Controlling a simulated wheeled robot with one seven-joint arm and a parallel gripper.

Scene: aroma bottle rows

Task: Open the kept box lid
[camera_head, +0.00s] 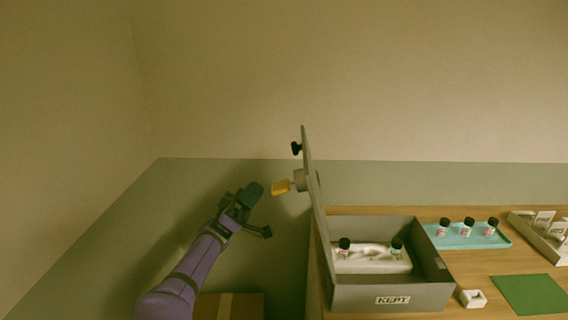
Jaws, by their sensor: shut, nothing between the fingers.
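The kept box (404,297) is a grey open-topped box with a "KEPT" label on its front, at the left end of the wooden table. Its grey lid (317,215) stands upright at the box's left side, seen nearly edge-on, so the box is open. A yellow tab on a pale round mount (281,187) sticks out to the left from the lid's outer face. A small black part (296,148) sits near the lid's top. My gripper (254,191) is shut and empty, left of the yellow tab with a small gap between them. Its fingertips are hard to make out.
Inside the box, a white insert (371,260) carries two black-capped bottles. To the right are a teal tray (465,238) with three bottles, a small white block (473,299), a green mat (529,295) and a labelled rack (541,236). A brown box (243,307) is low beside my arm.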

